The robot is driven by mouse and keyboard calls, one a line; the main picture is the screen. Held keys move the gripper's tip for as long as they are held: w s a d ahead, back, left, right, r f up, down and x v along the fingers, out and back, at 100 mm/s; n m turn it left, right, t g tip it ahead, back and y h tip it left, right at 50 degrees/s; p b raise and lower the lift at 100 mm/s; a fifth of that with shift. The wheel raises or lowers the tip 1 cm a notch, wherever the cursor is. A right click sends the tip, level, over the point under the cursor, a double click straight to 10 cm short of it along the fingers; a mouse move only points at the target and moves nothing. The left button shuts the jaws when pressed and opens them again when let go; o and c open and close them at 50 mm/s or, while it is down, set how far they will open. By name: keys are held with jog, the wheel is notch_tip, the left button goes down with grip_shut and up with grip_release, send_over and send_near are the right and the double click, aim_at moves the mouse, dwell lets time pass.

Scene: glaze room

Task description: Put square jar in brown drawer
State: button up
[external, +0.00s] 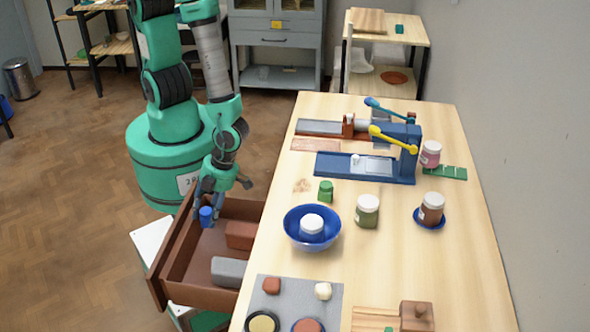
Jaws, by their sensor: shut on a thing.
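The brown drawer (193,268) is pulled open at the left side of the wooden table. A reddish-brown block (240,235) and a grey block (229,272) lie in it. My gripper (208,206) is shut on a small blue jar (206,217), which shows at the far left corner of the drawer, over or inside it. I cannot tell whether the jar touches the drawer floor. The jar is too small and partly covered to make out a square shape. A small green jar (326,191) stands on the table.
A blue bowl (301,241) with a white-lidded thing inside stands near the drawer side of the table. Lidded jars (366,214) and blue lever tools (365,167) stand farther right and back. The drawer's near left floor is free.

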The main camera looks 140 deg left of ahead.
jog(key=shift+f+b, duration=0.75)
jog(key=shift+f, duration=2.3)
jog(key=shift+f, duration=0.1)
jog(key=shift+f+b, duration=0.55)
jog(key=shift+f, duration=1.2)
jog(key=shift+f+b, duration=0.2)
jog(key=shift+b, duration=0.1)
jog(key=o, duration=1)
jog(key=shift+o, duration=0.2)
jog(key=shift+r+p, duration=0.25)
jog(key=shift+p, duration=0.1)
jog(key=p+v, duration=0.3)
jog(key=v, duration=0.9)
